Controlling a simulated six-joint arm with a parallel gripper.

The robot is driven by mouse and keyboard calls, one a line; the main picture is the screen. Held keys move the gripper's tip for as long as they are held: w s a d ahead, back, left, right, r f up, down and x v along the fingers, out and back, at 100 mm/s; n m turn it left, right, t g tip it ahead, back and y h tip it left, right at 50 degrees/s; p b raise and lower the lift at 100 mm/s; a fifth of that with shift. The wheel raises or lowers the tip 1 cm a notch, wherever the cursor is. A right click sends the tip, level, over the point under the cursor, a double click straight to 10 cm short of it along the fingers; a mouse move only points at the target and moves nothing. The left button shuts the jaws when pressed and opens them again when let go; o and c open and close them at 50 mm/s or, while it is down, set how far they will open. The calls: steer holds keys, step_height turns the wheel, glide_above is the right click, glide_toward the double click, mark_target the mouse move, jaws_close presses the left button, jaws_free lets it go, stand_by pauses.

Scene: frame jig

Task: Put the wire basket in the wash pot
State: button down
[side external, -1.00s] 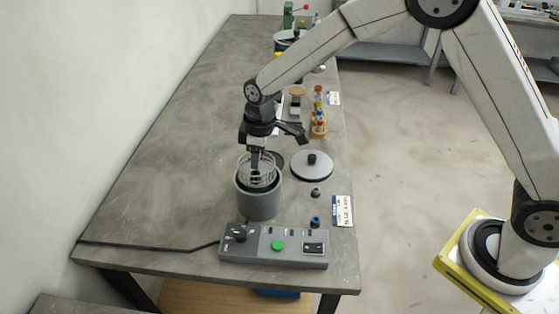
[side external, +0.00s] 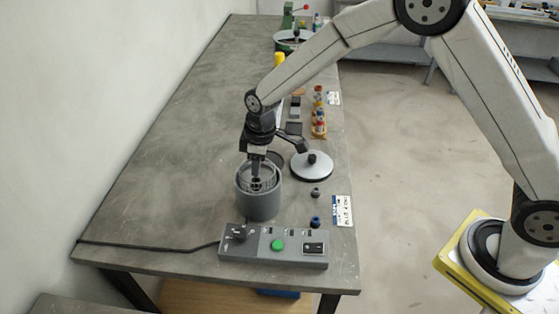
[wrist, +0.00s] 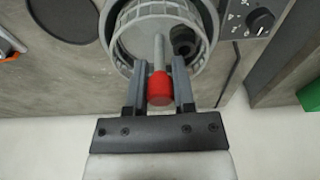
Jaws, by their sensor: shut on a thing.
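The wash pot (side external: 258,204) is a grey round pot standing on the bench behind the control box. The wire basket (side external: 268,180) is down inside the pot mouth, with its rim near the pot's rim. In the wrist view the basket (wrist: 131,42) shows as a pale grey ring within the pot (wrist: 113,22). Its upright rod ends in a red knob (wrist: 160,90). My gripper (side external: 257,170) is above the pot, with its fingers (wrist: 160,84) shut on the handle at the red knob. The basket's bottom is hidden by the pot wall.
A round lid (side external: 311,172) with a black knob lies at the right. Small bottles (side external: 319,122) stand farther back near the bench edge. The bench (side external: 165,175) left of the pot is clear.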

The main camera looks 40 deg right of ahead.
mark_target(258, 181)
steer(key=shift+f, duration=3.85)
steer(key=shift+c, duration=1.8)
jaws_free()
steer(key=shift+c, duration=0.3)
steer(key=shift+c, duration=1.4)
steer(key=shift+r, duration=0.1)
steer(key=shift+r, duration=0.65)
steer(key=shift+r, duration=0.15)
